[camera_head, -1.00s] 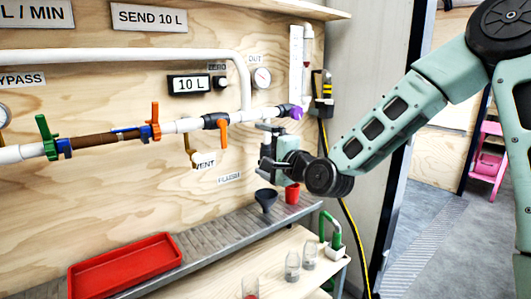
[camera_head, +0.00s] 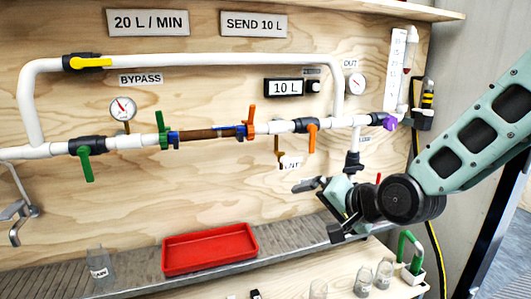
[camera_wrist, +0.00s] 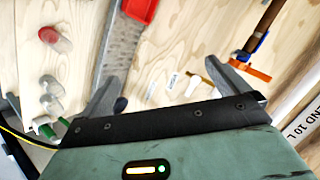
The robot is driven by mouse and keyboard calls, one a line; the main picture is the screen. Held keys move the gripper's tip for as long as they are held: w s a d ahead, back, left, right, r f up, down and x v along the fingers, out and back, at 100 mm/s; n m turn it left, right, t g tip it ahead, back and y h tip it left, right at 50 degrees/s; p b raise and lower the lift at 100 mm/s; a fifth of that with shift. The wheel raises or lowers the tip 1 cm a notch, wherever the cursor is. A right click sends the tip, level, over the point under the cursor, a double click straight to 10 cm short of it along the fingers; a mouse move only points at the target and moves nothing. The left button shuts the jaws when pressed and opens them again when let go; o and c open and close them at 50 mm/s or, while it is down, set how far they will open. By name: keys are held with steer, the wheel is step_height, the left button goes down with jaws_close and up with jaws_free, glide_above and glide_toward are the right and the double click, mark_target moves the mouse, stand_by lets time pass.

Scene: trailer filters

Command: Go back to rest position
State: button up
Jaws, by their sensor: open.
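My gripper (camera_head: 318,212) is open and empty in the head view, at the lower right in front of the plywood panel. Its fingers point left, and the arm comes in from the right edge. In the wrist view my gripper (camera_wrist: 168,75) shows two spread fingers with nothing between them. Beyond the fingers are the panel and part of the red tray (camera_wrist: 139,9). The gripper overlaps the end of the shelf in the head view; I see no clear contact.
White pipework (camera_head: 200,61) with coloured valves crosses the panel. A filter with orange (camera_head: 250,120) and green handles sits in the lower line. The red tray (camera_head: 210,249) lies on the grey shelf. Glass jars (camera_head: 364,279) and a green-handled item (camera_head: 410,252) stand on the bench.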

steer(key=s+r+n+g+h+p, duration=0.1)
steer(key=s+n+g+h+p, duration=0.1)
steer(key=s, duration=0.7)
steer(key=s+d+r+n+g+h+p, duration=0.1)
steer(key=s+n+g, duration=0.3)
steer(key=s, duration=0.6)
steer(key=s+d+r+n+g+h+p, duration=0.1)
steer(key=s+n+g+h+p, duration=0.1)
steer(key=s+n, duration=0.5)
steer(key=shift+s+r+g+h+p, duration=0.4)
steer(key=shift+s+g, duration=0.5)
steer(key=shift+s, duration=0.25)
